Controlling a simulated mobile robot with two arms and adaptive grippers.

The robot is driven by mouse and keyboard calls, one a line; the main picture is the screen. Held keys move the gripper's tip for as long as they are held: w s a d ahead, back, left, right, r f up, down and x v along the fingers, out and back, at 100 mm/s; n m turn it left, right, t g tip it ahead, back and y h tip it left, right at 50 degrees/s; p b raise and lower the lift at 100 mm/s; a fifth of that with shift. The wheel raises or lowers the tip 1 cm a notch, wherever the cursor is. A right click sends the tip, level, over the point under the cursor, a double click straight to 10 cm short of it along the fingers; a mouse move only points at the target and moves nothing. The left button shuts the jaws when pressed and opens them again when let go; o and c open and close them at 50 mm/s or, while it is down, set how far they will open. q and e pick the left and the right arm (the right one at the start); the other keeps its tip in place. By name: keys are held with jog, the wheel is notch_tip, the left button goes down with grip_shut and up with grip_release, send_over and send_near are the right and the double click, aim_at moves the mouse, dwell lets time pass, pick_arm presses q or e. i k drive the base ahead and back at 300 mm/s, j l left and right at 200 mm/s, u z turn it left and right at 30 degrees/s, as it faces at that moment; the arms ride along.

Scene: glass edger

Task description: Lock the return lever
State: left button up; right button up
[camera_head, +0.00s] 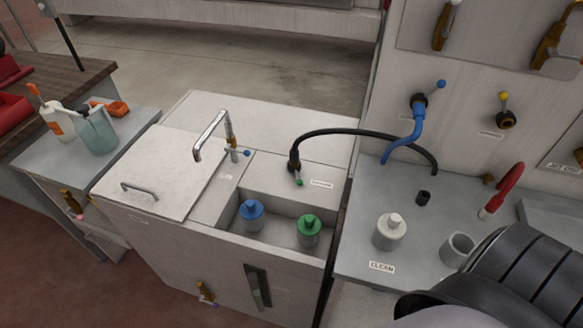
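Several small levers show, and I cannot tell which is the return lever because their labels are too small to read. A green-tipped lever (298,179) stands at the base of a black hose on the white cabinet, beside a small label (321,184). A blue-tipped lever (238,152) sits by the metal spout. On the wall panel are another blue-tipped lever (437,86) with a blue hose and a yellow-tipped lever (503,98). Neither gripper's fingers show; a dark ribbed part of my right arm fills the lower right corner.
The black hose (365,131) arches to the right shelf. Open floor lies behind.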

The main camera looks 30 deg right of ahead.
aim_at(300, 182)
jog(key=z, duration=0.4)
jog(key=k+l+z, duration=0.1)
jog(key=z, duration=0.3)
jog(key=l+z, duration=0.2)
jog(key=z, duration=0.2)
